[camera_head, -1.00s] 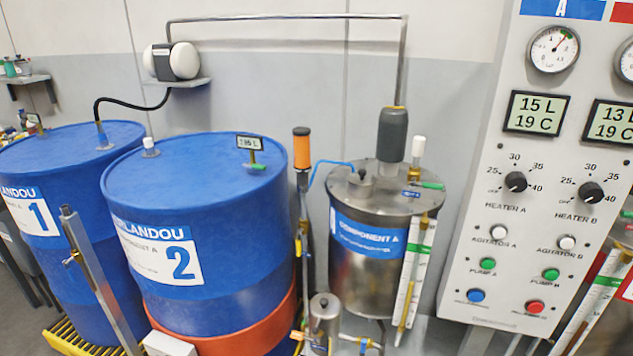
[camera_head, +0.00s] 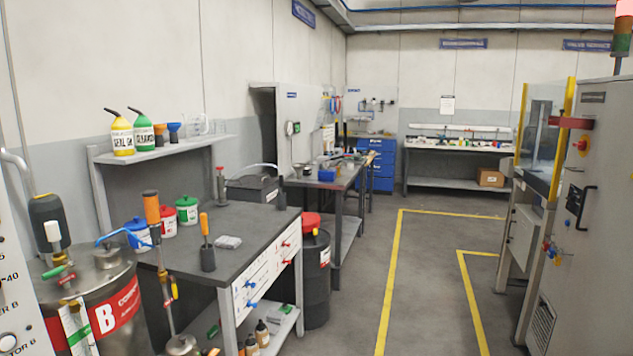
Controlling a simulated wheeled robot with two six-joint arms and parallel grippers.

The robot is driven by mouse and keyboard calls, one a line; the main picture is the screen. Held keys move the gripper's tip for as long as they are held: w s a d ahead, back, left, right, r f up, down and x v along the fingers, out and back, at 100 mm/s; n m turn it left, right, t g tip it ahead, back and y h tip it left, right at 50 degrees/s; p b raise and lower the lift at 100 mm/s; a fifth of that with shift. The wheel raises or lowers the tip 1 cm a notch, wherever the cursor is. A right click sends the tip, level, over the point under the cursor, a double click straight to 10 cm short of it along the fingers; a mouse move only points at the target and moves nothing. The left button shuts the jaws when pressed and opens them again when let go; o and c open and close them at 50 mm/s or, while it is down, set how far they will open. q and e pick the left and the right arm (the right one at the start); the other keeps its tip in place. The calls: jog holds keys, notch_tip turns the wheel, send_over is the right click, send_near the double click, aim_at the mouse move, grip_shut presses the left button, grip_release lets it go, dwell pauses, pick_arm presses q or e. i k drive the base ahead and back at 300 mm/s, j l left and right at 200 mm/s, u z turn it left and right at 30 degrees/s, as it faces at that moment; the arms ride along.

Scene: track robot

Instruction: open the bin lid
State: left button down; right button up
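A dark drum-like bin (camera_head: 317,285) stands on the floor at the right end of the grey workbench, near the middle of the head view. A red lid (camera_head: 311,221) is on its top and looks shut, though small detail is hard to make out. A small white label is on the bin's right side. The bench end hides part of the bin's left side. Neither of my grippers is in view.
The grey workbench (camera_head: 222,238) carries red, blue and green-lidded pots. A steel tank (camera_head: 88,285) marked B stands at the lower left. A grey machine (camera_head: 592,215) stands at the right. The floor (camera_head: 425,290) between bench and machine is clear, with yellow lines.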

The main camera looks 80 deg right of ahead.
aim_at(249, 182)
jog(key=l+z, duration=0.1)
jog(key=z, duration=2.25)
jog(key=i+l+z, duration=0.4)
jog(key=i, duration=0.4)
jog(key=i+z, duration=0.4)
jog(key=i, duration=0.4)
jog(key=i+u, duration=0.1)
jog(key=i, duration=0.55)
jog(key=i+l+u, duration=0.1)
jog(key=i, duration=0.55)
jog(key=i+l+u, duration=0.1)
jog(key=i+l, duration=0.15)
jog(key=i, duration=0.4)
